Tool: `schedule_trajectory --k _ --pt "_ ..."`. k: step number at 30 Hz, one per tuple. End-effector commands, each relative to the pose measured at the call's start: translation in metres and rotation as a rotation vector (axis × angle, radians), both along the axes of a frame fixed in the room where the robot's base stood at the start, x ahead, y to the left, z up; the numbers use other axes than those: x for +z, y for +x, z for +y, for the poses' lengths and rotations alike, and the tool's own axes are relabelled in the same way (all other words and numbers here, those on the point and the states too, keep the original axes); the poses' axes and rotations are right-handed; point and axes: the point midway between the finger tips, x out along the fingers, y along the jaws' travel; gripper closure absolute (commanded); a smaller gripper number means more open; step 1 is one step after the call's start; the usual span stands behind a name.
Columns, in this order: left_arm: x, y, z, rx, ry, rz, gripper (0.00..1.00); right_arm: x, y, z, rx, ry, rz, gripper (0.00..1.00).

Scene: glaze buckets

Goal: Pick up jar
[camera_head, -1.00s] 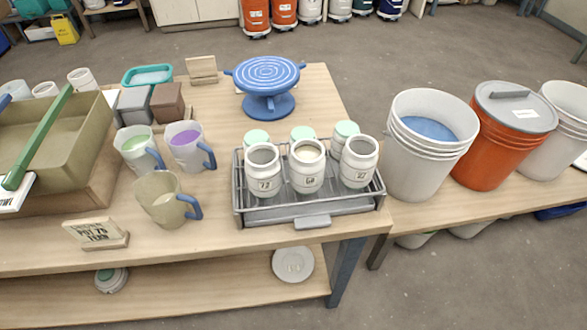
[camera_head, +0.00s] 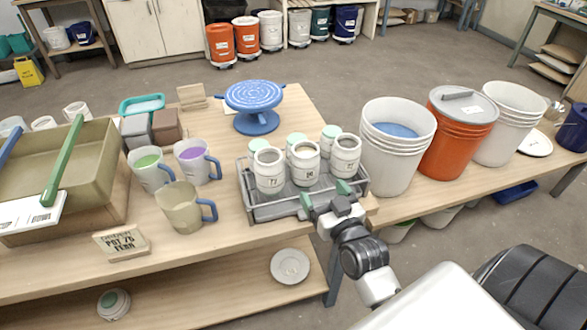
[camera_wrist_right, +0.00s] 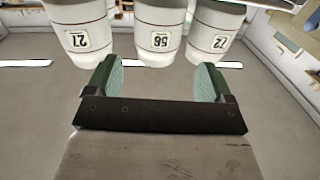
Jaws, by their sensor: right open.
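Several white jars stand in a grey wire tray (camera_head: 290,208) near the table's front edge. The front row has a left jar (camera_head: 269,170), a middle jar (camera_head: 305,164) and a right jar (camera_head: 345,156), each with a small number label. Pale green lids show on the jars behind. My right gripper (camera_head: 324,194) is open and empty at the tray's front side, its green-padded fingers apart. In the right wrist view the middle jar (camera_wrist_right: 158,35) lies beyond the gap between the fingertips (camera_wrist_right: 157,68), with a jar on either side. My left gripper is out of view.
White buckets (camera_head: 396,150) and a lidded orange bucket (camera_head: 457,135) stand right of the tray. Pitchers (camera_head: 180,210) stand to its left. A blue banding wheel (camera_head: 255,98) is behind it. A small sign (camera_head: 122,243) stands at the front left.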

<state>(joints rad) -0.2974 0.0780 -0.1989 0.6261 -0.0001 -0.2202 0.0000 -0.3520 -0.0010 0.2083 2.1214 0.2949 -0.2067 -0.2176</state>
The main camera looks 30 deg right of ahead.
Motion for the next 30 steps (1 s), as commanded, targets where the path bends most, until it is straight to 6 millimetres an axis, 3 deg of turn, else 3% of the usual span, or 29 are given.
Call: schedule_trajectory --k 6,13,21,30 --pt "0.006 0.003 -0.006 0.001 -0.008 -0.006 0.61 0.001 0.036 -0.005 0.001 0.000 -0.001 0.17" --pt "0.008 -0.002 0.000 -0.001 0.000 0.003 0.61 -0.001 0.053 -0.007 0.001 0.000 0.002 0.17" --pt "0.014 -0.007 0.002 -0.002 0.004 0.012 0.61 -0.005 0.091 -0.014 0.002 -0.001 0.002 0.17" --pt "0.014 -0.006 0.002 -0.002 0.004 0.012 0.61 -0.007 0.098 -0.015 0.002 -0.001 0.003 0.17"
